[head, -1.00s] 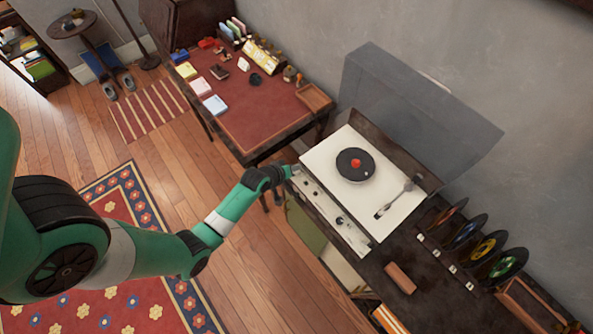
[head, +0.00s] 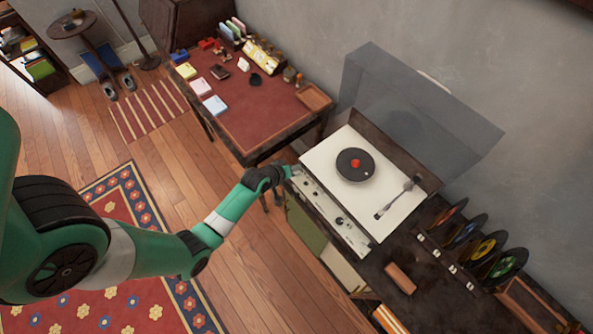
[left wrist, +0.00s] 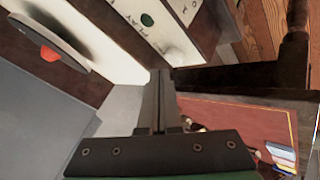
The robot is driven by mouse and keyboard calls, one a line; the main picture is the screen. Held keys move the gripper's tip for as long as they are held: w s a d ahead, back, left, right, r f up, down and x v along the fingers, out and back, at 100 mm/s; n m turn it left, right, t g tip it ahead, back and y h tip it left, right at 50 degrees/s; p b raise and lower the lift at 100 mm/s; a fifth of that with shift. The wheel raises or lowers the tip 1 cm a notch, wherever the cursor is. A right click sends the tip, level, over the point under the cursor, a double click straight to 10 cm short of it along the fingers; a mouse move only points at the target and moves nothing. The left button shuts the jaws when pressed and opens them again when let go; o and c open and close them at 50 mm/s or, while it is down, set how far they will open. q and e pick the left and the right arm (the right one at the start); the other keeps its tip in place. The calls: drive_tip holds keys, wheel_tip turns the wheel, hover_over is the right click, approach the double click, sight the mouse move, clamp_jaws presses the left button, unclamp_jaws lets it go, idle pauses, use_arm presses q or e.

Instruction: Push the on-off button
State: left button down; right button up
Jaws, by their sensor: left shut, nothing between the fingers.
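The record player (head: 320,168) has a white top and a pale front panel (head: 330,212) with small controls. My left gripper (head: 292,171) is by the left end of the panel in the head view. In the left wrist view my left gripper (left wrist: 161,73) has its fingers shut and empty, pointing at the player's edge, apart from the green button in the picture. Whether it touches the player is unclear. My right gripper is out of view.
A clear lid (head: 415,95) stands raised behind the player. A dark record with a red centre (head: 356,163) is on it, with a tonearm (head: 395,198) beside it. A red-topped desk (head: 262,115) stands to the left. Several records (head: 485,247) stand at right.

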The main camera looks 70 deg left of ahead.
use_arm(q)
drive_tip(key=shift+f, duration=0.1)
idle(0.3)
drive_tip(key=shift+f+b, duration=0.3)
drive_tip(key=shift+f, duration=0.1)
